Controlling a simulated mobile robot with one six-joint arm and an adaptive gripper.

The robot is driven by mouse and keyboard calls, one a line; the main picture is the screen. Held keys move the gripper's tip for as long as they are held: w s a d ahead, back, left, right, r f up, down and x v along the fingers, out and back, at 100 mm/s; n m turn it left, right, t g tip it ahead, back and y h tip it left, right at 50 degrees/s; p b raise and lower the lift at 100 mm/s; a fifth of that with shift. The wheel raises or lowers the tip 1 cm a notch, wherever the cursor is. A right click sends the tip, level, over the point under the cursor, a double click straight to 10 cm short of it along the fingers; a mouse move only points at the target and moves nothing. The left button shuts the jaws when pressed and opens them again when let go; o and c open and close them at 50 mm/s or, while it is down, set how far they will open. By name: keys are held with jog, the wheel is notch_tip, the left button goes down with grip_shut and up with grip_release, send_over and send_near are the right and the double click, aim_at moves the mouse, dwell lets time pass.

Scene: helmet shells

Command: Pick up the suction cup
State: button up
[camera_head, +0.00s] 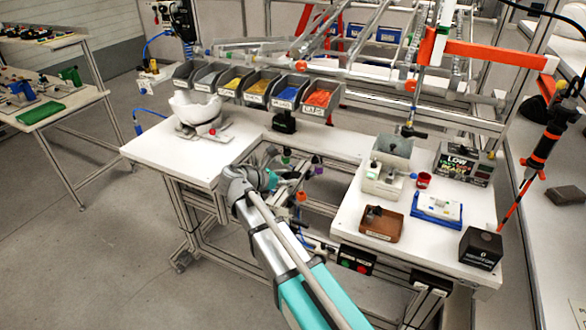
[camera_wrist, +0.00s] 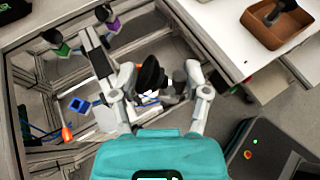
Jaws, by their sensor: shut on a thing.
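My gripper (camera_wrist: 160,82) is shut on a suction cup (camera_wrist: 151,72), a black round cup, in the wrist view. One finger is on each side of it, and part of the cup's lower end is hidden between the fingers. In the head view my gripper (camera_head: 268,180) is in the gap between the left white table and the right white table, at about table height. The held cup cannot be made out there.
The right table (camera_head: 345,215) carries a brown tray (camera_head: 382,226) with a dark object, a blue-and-white case (camera_head: 437,208) and a black box (camera_head: 481,249). The left table (camera_head: 165,150) bears a white helmet shell (camera_head: 196,108). Several part bins (camera_head: 285,92) stand behind. Frame bars (camera_wrist: 50,95) surround the gap.

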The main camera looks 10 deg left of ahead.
jog(key=shift+s+a+r+p, duration=0.2)
jog(key=shift+s+r, duration=0.05)
jog(key=shift+s, duration=0.3)
jog(key=shift+s+a+r+p, duration=0.15)
jog(key=shift+s+r, duration=0.1)
jog(key=shift+s, duration=0.3)
jog(key=shift+s+a+r+p, duration=0.2)
jog(key=shift+s+r, duration=0.05)
jog(key=shift+s, duration=0.3)
